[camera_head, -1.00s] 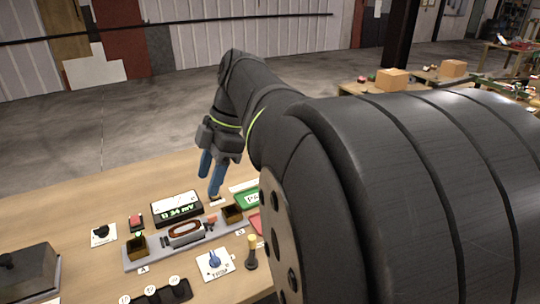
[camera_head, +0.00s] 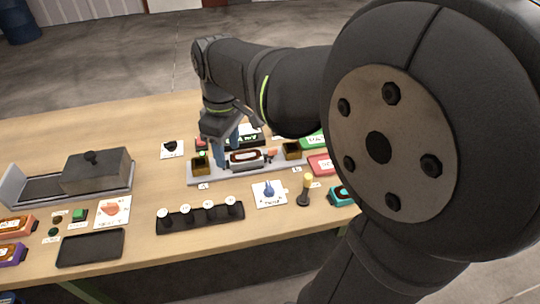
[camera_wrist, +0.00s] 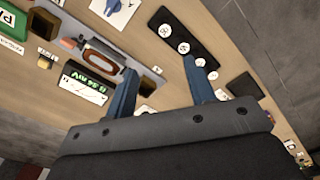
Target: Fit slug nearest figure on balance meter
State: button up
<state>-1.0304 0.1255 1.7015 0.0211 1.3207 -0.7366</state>
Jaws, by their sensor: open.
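My gripper (camera_head: 226,152) is open and empty, its blue fingers pointing down near the left end of the grey balance tray (camera_head: 240,175). Several white-topped slugs with printed numbers (camera_head: 208,207) stand in the black rack (camera_head: 185,228) at the front. They also show at the top of the wrist view (camera_wrist: 184,48), most numbers too small to read. The balance meter (camera_head: 257,134) stands behind the tray, partly hidden by my gripper. Its green figure shows upside down in the wrist view (camera_wrist: 85,87) and I cannot read it surely.
The tray holds a coil piece (camera_head: 246,159) between a left cup (camera_head: 201,166) and a right cup (camera_head: 292,151). A blue knob (camera_head: 269,190) and a yellow-topped lever (camera_head: 306,188) stand in front. A dark lidded box (camera_head: 97,172) and an empty black tray (camera_head: 90,249) are left.

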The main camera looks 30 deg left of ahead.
send_over(229, 200)
jog(key=f, duration=0.8)
jog(key=w+f, duration=0.1)
jog(key=f, duration=0.3)
jog(key=shift+d+f, duration=0.2)
jog(key=shift+f, duration=0.05)
jog(key=shift+s+a+f, duration=0.1)
jog(key=shift+s+f, duration=0.15)
jog(key=shift+f, duration=1.1)
jog(key=shift+s+f, duration=0.2)
jog(key=shift+f, duration=1.15)
jog(key=shift+c, duration=0.2)
grip_shut()
